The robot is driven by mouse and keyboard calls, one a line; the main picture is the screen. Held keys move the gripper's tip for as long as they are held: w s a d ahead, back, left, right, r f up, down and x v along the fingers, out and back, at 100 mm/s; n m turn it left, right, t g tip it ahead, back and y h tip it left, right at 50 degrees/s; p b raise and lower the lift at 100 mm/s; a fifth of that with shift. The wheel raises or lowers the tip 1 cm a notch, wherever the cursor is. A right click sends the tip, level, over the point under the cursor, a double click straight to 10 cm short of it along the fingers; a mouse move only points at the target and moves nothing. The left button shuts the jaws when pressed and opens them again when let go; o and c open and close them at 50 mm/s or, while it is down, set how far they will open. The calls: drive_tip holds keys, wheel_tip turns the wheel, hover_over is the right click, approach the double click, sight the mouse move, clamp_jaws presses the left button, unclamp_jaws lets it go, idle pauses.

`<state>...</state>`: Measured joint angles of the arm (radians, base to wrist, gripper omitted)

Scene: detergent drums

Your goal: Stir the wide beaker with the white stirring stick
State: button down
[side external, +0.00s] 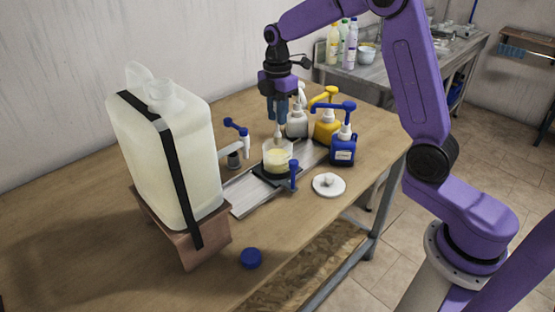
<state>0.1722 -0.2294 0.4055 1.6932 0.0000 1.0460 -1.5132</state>
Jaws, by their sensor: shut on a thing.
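The wide beaker (266,161) is clear and holds pale yellow liquid. It stands upright on a dark square base at the middle of the table. My gripper (277,119) is directly above the beaker, pointing down, and is shut on the white stirring stick (278,132). Only a short pale part of the stick shows below the fingers. It reaches down to about the beaker's rim; I cannot tell whether its lower end is in the liquid.
A large white drum (165,150) with a black strap stands on a brown stand at left. White, yellow (326,124) and blue (343,148) pump bottles stand close behind and right of the beaker. A white lid (329,185) and blue cap (251,258) lie in front.

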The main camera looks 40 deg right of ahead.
idle(0.6)
drive_tip(key=shift+r, duration=2)
